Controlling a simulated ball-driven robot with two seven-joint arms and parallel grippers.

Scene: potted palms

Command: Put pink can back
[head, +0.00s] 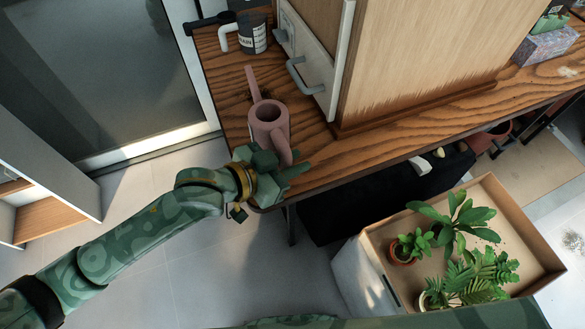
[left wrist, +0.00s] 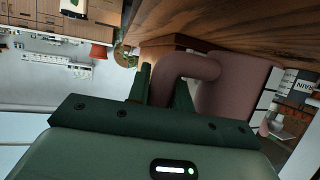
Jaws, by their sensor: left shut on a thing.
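The pink can (head: 267,124) is a watering can with a long spout and a looped handle. It is upright at the near left end of the wooden tabletop (head: 315,172), close to the edge. I cannot tell whether its base touches the wood. My left gripper (head: 281,163) is shut on the can's handle. In the left wrist view the pink can (left wrist: 236,92) shows with its handle (left wrist: 185,66) between the fingers of my left gripper (left wrist: 163,90). The fingers hide part of the handle. My right gripper is not in view.
A wooden cabinet (head: 430,55) with grey-handled drawers (head: 318,65) stands right behind the can. A labelled mug (head: 252,38) stands at the back left. A box (head: 515,200) of potted plants stands below at the right.

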